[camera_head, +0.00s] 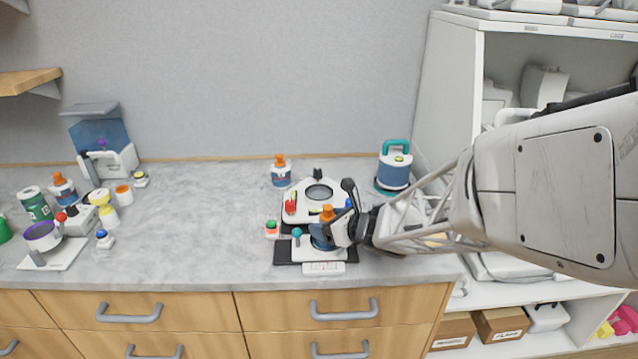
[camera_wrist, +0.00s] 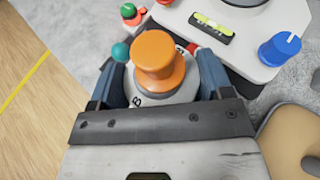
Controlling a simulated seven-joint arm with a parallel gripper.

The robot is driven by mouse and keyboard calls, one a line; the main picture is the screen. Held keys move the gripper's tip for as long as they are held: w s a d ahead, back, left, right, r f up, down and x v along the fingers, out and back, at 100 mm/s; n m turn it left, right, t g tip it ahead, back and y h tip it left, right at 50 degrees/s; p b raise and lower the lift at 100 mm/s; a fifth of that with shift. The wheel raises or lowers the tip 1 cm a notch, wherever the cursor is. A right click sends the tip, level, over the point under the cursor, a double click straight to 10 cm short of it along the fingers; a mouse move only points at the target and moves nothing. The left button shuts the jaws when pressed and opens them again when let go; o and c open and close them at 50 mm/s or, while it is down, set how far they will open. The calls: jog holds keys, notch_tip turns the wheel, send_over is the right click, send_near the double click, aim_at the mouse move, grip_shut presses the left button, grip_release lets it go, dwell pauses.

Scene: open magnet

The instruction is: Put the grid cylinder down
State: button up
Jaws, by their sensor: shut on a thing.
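My gripper (camera_head: 326,238) is at the front of the work surface, its blue fingers low over a white device (camera_head: 318,266) with a teal ball knob (camera_head: 297,233). In the wrist view the gripper (camera_wrist: 160,80) is shut on an orange-topped piece with a pale body, which I take as the grid cylinder (camera_wrist: 158,55). Its orange top also shows in the head view (camera_head: 327,211). The fingers sit on either side of the body. Its underside is hidden, so I cannot tell whether it touches the device.
A white device with a round dark ring (camera_head: 318,193) stands just behind. A red-and-green button (camera_head: 271,229) is close on the left. A blue canister (camera_head: 394,170) stands back right, an orange-capped bottle (camera_head: 280,172) at the back.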

jog(key=shift+f, duration=0.3)
jog(key=o, duration=1.1)
jog(key=shift+r, duration=0.1)
jog(key=shift+r, duration=0.15)
jog(key=shift+s+d+r, duration=0.3)
jog(key=shift+s+d, duration=0.05)
jog(key=shift+v, duration=5.5)
